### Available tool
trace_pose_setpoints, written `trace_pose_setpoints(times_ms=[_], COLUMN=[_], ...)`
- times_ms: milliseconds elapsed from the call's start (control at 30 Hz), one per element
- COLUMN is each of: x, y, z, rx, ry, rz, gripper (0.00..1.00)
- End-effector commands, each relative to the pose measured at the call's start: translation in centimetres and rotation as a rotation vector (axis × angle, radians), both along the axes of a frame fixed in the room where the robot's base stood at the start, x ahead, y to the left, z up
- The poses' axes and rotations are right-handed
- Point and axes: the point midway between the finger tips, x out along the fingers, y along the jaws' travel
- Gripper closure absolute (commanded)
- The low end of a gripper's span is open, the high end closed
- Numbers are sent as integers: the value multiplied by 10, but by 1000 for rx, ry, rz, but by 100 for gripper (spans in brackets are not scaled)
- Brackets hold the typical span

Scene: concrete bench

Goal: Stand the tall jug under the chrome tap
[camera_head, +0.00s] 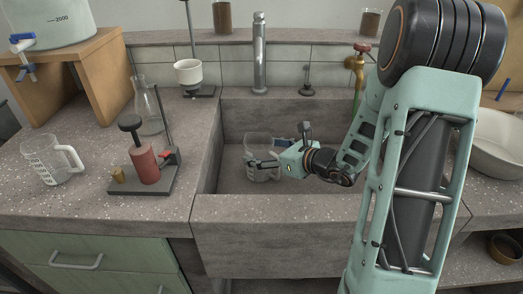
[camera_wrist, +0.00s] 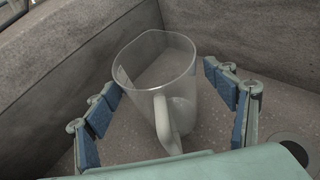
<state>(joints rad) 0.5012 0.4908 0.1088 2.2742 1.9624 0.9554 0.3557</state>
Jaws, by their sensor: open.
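The tall jug (camera_head: 257,144), clear with a pale handle, stands upright in the stone sink (camera_head: 335,110). In the wrist view the jug (camera_wrist: 150,70) is between the fingers of my open gripper (camera_wrist: 167,98), its handle toward my palm. Gaps show between the finger pads and the jug wall. In the head view my gripper (camera_head: 267,155) reaches into the sink from the right and partly covers the jug. The chrome tap (camera_head: 259,55) rises behind the sink; in the picture the jug is below it, but I cannot tell whether it is directly under the spout.
A shorter measuring jug (camera_head: 50,160) stands on the left bench, near a red burner stand (camera_head: 145,165) and a glass flask (camera_head: 147,110). A brass tap (camera_head: 355,65) is at the back right. A white basin (camera_head: 497,145) is at right. The drain (camera_wrist: 289,150) is right of the jug.

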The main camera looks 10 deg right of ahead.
Motion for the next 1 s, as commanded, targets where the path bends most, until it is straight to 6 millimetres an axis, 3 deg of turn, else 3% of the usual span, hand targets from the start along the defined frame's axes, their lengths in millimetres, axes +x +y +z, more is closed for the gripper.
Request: trace_pose_setpoints(times_ms=[300, 500, 1000], x=[-53, -77, -86], y=[-38, -53, -58], z=[30, 40, 42], rx=[-2, -1, 0], ry=[0, 1, 1], rz=[-6, -3, -1], gripper=[23, 23, 23])
